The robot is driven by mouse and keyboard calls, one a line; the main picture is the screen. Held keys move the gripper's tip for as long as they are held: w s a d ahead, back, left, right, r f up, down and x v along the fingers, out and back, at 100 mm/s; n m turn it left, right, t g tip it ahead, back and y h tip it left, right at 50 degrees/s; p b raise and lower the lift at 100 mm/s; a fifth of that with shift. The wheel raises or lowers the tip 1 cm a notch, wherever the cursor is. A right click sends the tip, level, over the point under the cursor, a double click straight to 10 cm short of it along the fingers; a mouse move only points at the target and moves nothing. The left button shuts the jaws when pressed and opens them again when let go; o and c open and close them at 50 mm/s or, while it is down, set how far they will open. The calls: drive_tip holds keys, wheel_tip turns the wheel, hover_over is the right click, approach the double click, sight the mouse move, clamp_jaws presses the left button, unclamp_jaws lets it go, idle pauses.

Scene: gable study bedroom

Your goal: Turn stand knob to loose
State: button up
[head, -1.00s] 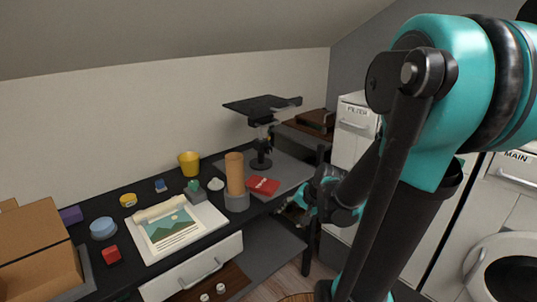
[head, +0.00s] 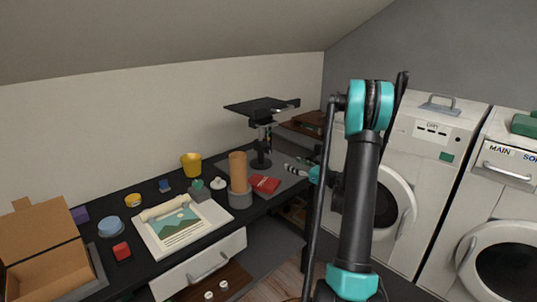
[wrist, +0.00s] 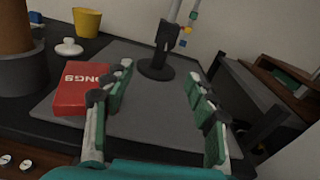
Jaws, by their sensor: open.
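A black stand (head: 262,151) with a round base and a flat top plate (head: 262,105) stands at the back of the dark desk (head: 75,248). In the wrist view the stand's lower column (wrist: 160,45) and base rise beyond my fingertips, left of the middle. Small yellow and blue parts show by a pale rod at the top of that view. I cannot tell which part is the knob. My gripper (wrist: 159,73) is open and empty, with its fingers apart and pointing toward the stand. In the head view my gripper (head: 298,170) is right of the stand, near the desk's right end.
A red book (head: 265,184) lies on the grey mat before the stand. A brown cylinder (head: 238,170) in a grey holder, a yellow cup (head: 191,164) and a picture sheet (head: 178,228) are farther left. A brown wooden piece (head: 305,127) is behind right. White washing machines (head: 424,175) stand right.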

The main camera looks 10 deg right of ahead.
sight(270, 151)
drive_tip(key=shift+m+t, duration=0.3)
drive_tip(key=shift+m, duration=0.2)
drive_tip(key=x, duration=1.7)
drive_tip(key=shift+w+d+f, duration=0.1)
drive_tip(key=shift+w+d, duration=0.25)
drive_tip(key=c, duration=1.2)
